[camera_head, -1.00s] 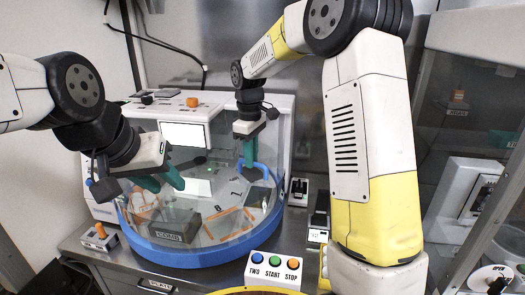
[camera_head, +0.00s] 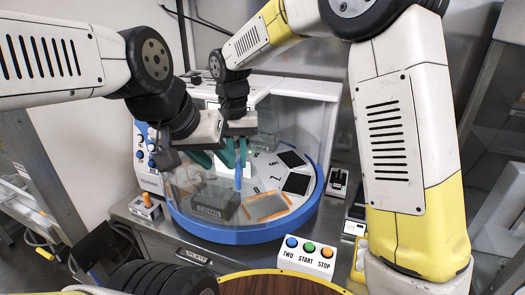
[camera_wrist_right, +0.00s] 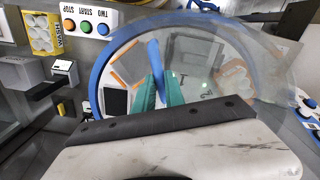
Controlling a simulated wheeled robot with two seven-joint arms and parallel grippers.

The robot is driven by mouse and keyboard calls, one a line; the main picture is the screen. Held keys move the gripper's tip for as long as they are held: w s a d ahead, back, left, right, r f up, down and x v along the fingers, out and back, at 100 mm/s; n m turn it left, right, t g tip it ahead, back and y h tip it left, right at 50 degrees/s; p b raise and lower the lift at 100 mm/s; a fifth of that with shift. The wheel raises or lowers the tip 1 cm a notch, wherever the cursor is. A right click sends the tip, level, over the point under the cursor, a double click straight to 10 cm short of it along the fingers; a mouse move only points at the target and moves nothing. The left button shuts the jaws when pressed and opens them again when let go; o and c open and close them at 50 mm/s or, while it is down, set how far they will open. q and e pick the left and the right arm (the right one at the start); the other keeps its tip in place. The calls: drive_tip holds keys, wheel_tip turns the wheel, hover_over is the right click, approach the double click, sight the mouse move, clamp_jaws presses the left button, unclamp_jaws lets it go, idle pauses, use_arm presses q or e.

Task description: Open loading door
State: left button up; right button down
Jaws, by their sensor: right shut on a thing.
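The loading door (camera_head: 185,180) is a clear curved panel on the round machine with a blue rim (camera_head: 250,234). Its upright blue handle (camera_head: 238,178) is near the middle of the machine front. My right gripper (camera_head: 232,155) is shut on that handle, its green fingers on either side. The right wrist view also shows the handle (camera_wrist_right: 155,70) between the fingers (camera_wrist_right: 162,92). The clear panel covers the left part of the front, and the right part of the deck looks uncovered. My left gripper (camera_head: 203,158) is close beside the right one; its fingertips are partly hidden.
A box with TWO, START and STOP buttons (camera_head: 306,257) stands in front of the machine. A dark labelled block (camera_head: 212,203) and numbered slots are inside. A small box with an orange knob (camera_head: 145,206) stands at left. My arms crowd the space above the machine.

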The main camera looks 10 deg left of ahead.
drive_tip(key=a+m, duration=0.2)
drive_tip(key=a, duration=0.1)
drive_tip(key=shift+a, duration=0.35)
drive_tip(key=shift+w+a+m, duration=0.1)
drive_tip(key=shift+a+m, duration=0.5)
drive_tip(key=shift+a, duration=0.45)
drive_tip(key=c, duration=1.4)
unclamp_jaws()
drive_tip(key=shift+r, duration=0.1)
wheel_tip(320, 180, up, 8)
